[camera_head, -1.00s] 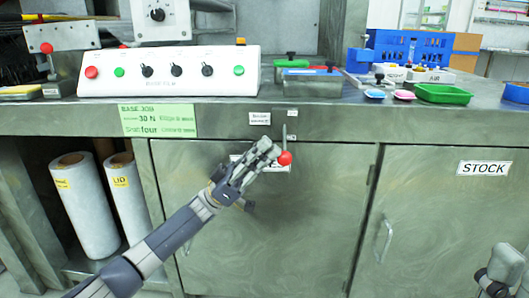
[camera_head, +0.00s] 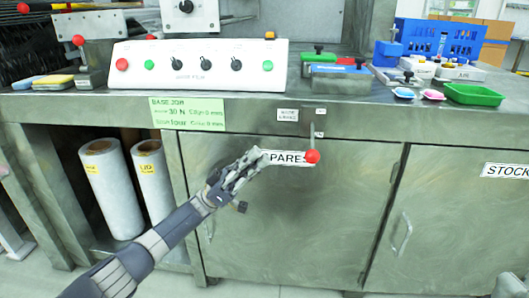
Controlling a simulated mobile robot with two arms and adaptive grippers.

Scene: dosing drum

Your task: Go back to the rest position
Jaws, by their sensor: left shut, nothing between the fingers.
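My left gripper (camera_head: 250,160) is shut and empty. It is in front of the cabinet door (camera_head: 290,215) with the SPARES label (camera_head: 285,157), covering the label's left end. A small lever with a red ball knob (camera_head: 312,156) hangs to the right of the fingertips, with a clear gap between them. Only a small part of my right arm (camera_head: 509,286) shows at the bottom right corner; the fingers of my right gripper are not visible.
The worktop edge (camera_head: 380,127) runs above my left gripper. Two white rolls (camera_head: 110,187) stand on a lower shelf at left. The STOCK door is at right.

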